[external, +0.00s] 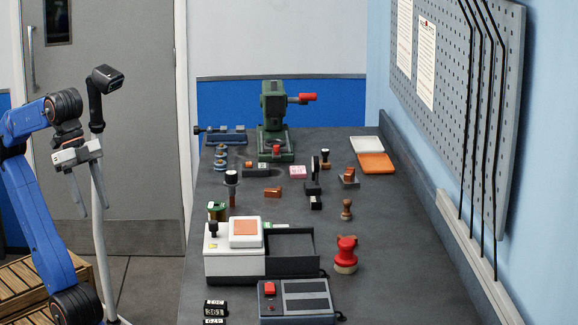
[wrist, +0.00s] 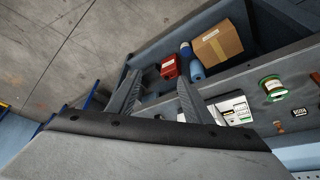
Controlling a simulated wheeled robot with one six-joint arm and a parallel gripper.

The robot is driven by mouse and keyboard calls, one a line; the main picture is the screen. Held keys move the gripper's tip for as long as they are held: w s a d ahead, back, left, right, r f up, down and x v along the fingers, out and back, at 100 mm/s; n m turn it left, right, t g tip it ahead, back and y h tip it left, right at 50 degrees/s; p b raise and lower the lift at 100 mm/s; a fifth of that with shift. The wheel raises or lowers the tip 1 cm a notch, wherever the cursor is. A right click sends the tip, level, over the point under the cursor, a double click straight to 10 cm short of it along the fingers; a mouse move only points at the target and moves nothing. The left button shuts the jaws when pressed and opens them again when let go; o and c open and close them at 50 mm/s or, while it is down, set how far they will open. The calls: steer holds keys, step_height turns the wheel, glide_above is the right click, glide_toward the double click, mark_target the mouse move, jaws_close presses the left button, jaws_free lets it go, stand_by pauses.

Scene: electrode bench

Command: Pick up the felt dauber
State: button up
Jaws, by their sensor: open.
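A red knobbed piece with a tan, felt-like base (external: 346,255) stands upright on the grey bench, right of the black open tray; it looks like the felt dauber. I cannot make it out in the wrist view. My gripper (external: 94,210) hangs open and empty, fingers down, left of the bench and well away from the dauber. In the wrist view my two open fingers (wrist: 158,76) have nothing between them.
A white device with an orange pad (external: 235,262) and a grey box with a red button (external: 296,302) stand near the dauber. A green press (external: 273,120) is at the back. The bench's right front is clear. A cardboard box (wrist: 219,44) lies below bench level.

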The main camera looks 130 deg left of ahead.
steer(key=w+a+r+n+g+y, duration=0.1)
steer(key=w+a+r+n, duration=0.1)
steer(key=w+a+r, duration=0.45)
steer(key=w+a+r+n, duration=0.3)
steer(key=w, duration=0.6)
steer(key=w+a+r+n+g, duration=0.15)
steer(key=w+a+n, duration=0.25)
steer(key=w+a, duration=0.95)
steer(key=n+g, duration=0.2)
steer(key=n, duration=0.5)
glide_above(346, 201)
step_height(346, 201, down, 11)
steer(key=shift+y, duration=0.4)
steer(key=shift+d+f, duration=0.2)
steer(key=shift+f, duration=1.05)
steer(key=shift+d+f, duration=0.2)
steer(key=shift+f, duration=1)
steer(key=shift+a+f, duration=0.2)
steer(key=shift+f, duration=1.05)
steer(key=shift+a+f, duration=0.15)
steer(key=shift+f, duration=1.15)
steer(key=shift+a+f, duration=0.2)
steer(key=shift+f, duration=1.05)
